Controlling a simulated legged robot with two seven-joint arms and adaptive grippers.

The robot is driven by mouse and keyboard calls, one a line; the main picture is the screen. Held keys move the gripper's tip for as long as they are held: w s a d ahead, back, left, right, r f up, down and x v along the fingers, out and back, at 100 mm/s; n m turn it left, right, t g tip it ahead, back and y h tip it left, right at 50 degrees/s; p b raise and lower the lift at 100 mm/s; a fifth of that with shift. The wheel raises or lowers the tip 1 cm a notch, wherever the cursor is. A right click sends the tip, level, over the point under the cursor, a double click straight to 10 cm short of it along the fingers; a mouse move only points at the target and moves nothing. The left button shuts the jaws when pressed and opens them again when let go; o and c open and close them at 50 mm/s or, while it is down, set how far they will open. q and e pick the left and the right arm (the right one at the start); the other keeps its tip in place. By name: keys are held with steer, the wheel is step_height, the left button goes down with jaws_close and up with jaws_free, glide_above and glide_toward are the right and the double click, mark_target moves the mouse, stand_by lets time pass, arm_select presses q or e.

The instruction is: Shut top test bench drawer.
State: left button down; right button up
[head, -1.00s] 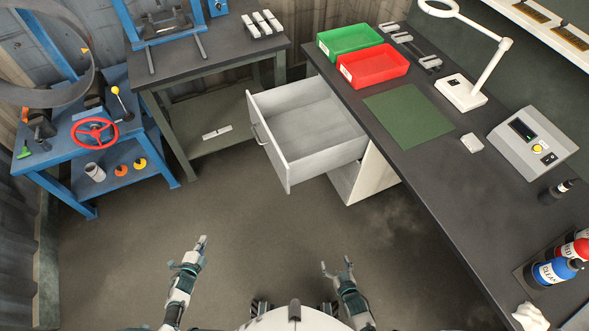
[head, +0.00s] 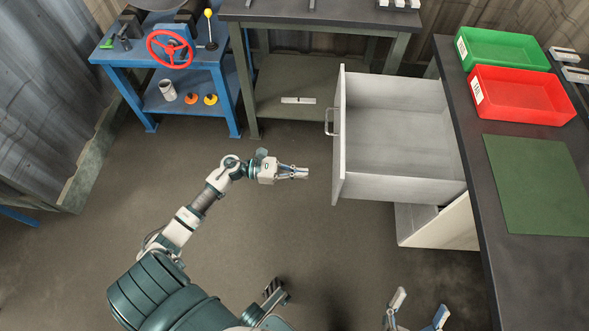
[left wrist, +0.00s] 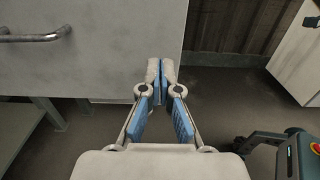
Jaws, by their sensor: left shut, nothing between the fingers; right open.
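The top test bench drawer (head: 396,180) is light grey and pulled far out of the bench at the right of the head view. It looks empty. Its front panel (head: 340,140) faces left and carries a metal bar handle (head: 329,121). My left gripper (head: 306,172) is shut and empty, a short way left of the panel's near part and apart from it in the head view. In the left wrist view the shut fingers (left wrist: 161,68) show before the panel (left wrist: 100,45), with the handle (left wrist: 35,37) at upper left. My right gripper (head: 415,308) is open and empty at the bottom edge.
The dark bench top (head: 470,170) holds a green bin (head: 500,50), a red bin (head: 525,97) and a green mat (head: 540,185). A blue table with a red wheel (head: 169,49) stands at upper left.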

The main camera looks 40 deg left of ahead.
mark_target(337, 176)
arm_select(q)
steer(key=x, duration=0.7)
steer(key=shift+w+d, duration=0.15)
steer(key=shift+d, duration=0.1)
steer(key=shift+w+d+b, duration=0.3)
steer(key=shift+d, duration=0.05)
arm_select(e)
steer(key=shift+s+d+r+t, duration=0.1)
steer(key=shift+s+r+t, duration=0.25)
steer(key=shift+s+t, duration=0.2)
arm_select(q)
steer(key=shift+d, duration=0.1)
arm_select(e)
steer(key=shift+w, duration=0.1)
